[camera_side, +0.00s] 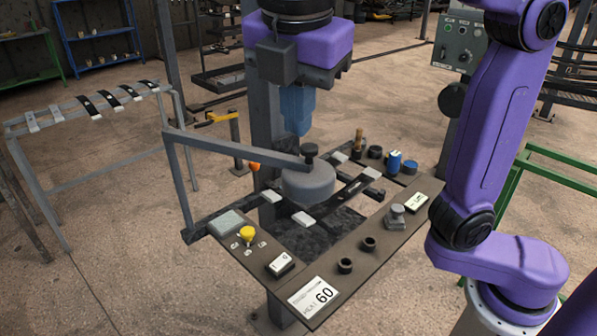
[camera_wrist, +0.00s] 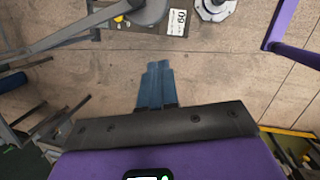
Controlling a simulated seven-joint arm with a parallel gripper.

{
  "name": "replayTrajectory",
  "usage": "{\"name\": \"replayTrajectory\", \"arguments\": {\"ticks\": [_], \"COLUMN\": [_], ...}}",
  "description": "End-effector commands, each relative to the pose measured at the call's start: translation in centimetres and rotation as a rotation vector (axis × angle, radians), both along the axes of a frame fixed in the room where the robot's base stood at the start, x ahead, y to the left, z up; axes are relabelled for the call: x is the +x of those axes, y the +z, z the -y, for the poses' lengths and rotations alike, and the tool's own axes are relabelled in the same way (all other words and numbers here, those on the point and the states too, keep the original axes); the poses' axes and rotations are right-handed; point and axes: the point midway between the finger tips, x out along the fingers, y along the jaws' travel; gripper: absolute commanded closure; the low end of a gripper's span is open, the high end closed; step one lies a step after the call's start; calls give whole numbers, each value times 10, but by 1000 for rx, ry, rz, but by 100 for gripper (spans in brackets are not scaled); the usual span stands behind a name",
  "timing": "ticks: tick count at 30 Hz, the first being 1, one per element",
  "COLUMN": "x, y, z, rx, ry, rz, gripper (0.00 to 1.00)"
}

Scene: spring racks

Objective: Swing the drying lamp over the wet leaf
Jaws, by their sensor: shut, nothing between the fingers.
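The drying lamp seems to be the round grey head (camera_side: 308,184) with a dark knob (camera_side: 310,150) on top. It hangs from a grey swing arm (camera_side: 235,150) pivoted on a post at the left of the bench. Dark leaf-like bars with pale end pads (camera_side: 352,188) lie beneath and to the right of the head; I cannot tell which is wet, and the head hides part of them. My gripper (camera_side: 298,130) points down with blue fingers shut and empty, behind and above the head, apart from the knob. The fingers also show in the wrist view (camera_wrist: 158,66).
The bench (camera_side: 352,255) carries a yellow knob (camera_side: 247,233), a 60 sign (camera_side: 314,296), a blue cylinder (camera_side: 394,162) and dark sockets. A rack of leaves (camera_side: 100,100) stands at the left, a green frame (camera_side: 560,165) at the right.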

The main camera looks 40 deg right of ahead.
Motion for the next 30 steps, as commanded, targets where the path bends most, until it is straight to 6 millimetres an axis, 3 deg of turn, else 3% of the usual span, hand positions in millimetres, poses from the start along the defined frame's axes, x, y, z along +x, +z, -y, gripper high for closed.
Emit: {"name": "replayTrajectory", "arguments": {"ticks": [3, 9, 17, 30], "x": [-11, -17, -12, 3], "y": [-19, -31, -53, -120], "z": [-26, -38, -29, -7], "rx": [-130, -211, -211, -209], "ry": [207, 334, 333, 330], "rz": [-17, -29, -30, -31], "gripper": [100, 100, 100, 100]}}
